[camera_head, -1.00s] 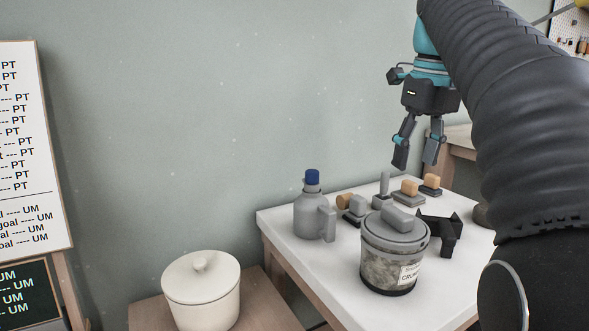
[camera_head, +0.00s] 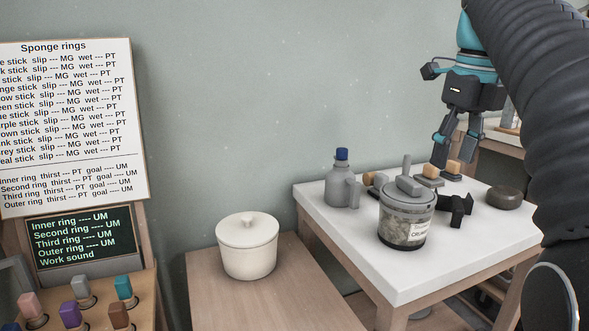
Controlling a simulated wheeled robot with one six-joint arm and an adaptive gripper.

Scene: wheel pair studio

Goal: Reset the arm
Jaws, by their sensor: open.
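My gripper (camera_head: 457,152) hangs at the upper right with its fingers pointing down. It is open and nothing shows between its fingers. It is in front of or above the far part of the white-topped table (camera_head: 400,278); the exact height cannot be told. My thick dark arm fills the right side of the view.
On the white-topped table stand a grey bottle with a blue cap (camera_head: 341,182), a labelled jar (camera_head: 405,215), a black bracket (camera_head: 456,208), a dark round lump (camera_head: 503,197) and small wooden-handled tools. A white lidded pot (camera_head: 247,246) stands on a lower wooden table (camera_head: 285,300). Boards (camera_head: 70,125) and coloured sticks (camera_head: 80,288) are left.

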